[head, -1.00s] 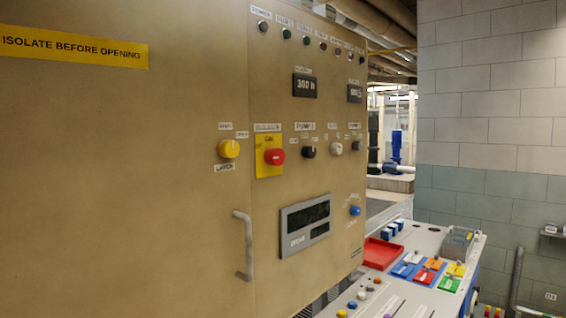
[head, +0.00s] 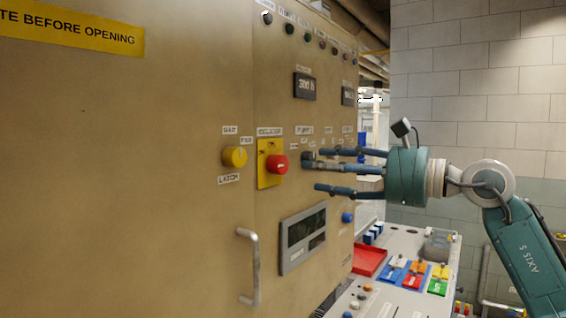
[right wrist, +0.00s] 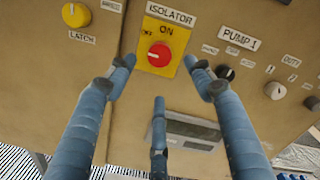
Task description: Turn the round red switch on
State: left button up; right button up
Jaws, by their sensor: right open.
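The round red switch (head: 277,164) sits on a yellow plate on the tan cabinet front. It also shows in the right wrist view (right wrist: 159,54), under an ISOLATOR label, with ON above it and a partly legible word at its left. My right gripper (head: 318,170) is open, its blue fingers pointing left at the cabinet, to the right of the red switch in the head view. In the right wrist view the spread fingers (right wrist: 160,80) frame the switch from left, right and below, with nothing between them. The left gripper is not in view.
A yellow LATCH knob (head: 235,156) is left of the switch, and a dark PUMP 1 knob (right wrist: 225,72) is right of it. A grey display (head: 303,238) and a metal handle (head: 249,266) are below. A bench holds a red tray (head: 369,260) and coloured switches.

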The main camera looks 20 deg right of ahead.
aim_at(284, 166)
jog(key=p+x, duration=0.3)
jog(key=x, duration=0.5)
jog(key=shift+a+r, duration=0.1)
jog(key=shift+w+a, duration=0.2)
jog(key=shift+w, duration=0.25)
jog(key=c, duration=1.1)
jog(key=shift+c, duration=0.3)
